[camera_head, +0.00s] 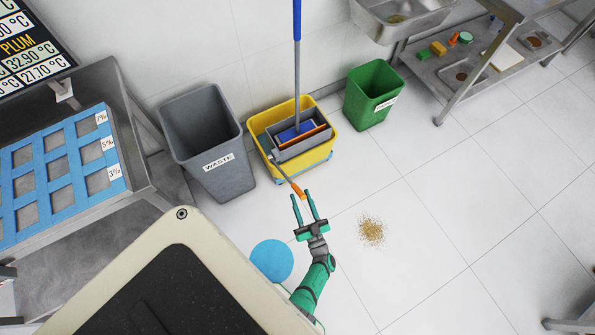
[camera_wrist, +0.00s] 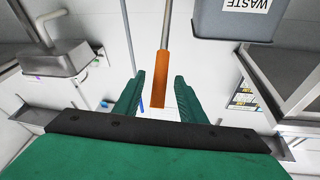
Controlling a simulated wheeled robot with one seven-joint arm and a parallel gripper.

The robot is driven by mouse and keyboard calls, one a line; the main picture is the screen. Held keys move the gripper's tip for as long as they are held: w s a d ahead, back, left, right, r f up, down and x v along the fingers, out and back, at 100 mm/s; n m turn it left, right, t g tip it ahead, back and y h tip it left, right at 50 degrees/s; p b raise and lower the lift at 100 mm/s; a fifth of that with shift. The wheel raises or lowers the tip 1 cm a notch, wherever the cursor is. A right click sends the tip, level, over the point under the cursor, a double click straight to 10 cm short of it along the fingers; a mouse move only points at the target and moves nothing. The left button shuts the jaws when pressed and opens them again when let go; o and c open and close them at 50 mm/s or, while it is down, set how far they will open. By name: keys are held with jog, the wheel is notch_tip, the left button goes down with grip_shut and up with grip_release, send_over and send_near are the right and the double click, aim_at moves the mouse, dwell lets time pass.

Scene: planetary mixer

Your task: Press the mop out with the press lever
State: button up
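The yellow mop bucket (camera_head: 318,157) stands on the floor by the wall, with a grey press (camera_head: 303,146) on top. The mop's blue and grey handle (camera_head: 297,60) rises upright from it, and its blue head (camera_head: 290,133) sits in the press. The press lever (camera_head: 287,178) slants out of the bucket toward me and ends in an orange grip (camera_head: 298,190). My green gripper (camera_head: 305,206) is open beside this grip. In the wrist view the orange grip (camera_wrist: 159,80) shows between the two separated fingers (camera_wrist: 157,90), with gaps on both sides.
A grey waste bin (camera_head: 212,150) stands left of the bucket and a green bin (camera_head: 373,95) right of it. A blue disc (camera_head: 272,260) and a pile of brown crumbs (camera_head: 371,231) lie on the floor.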

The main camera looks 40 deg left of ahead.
jog(key=shift+v, duration=2.25)
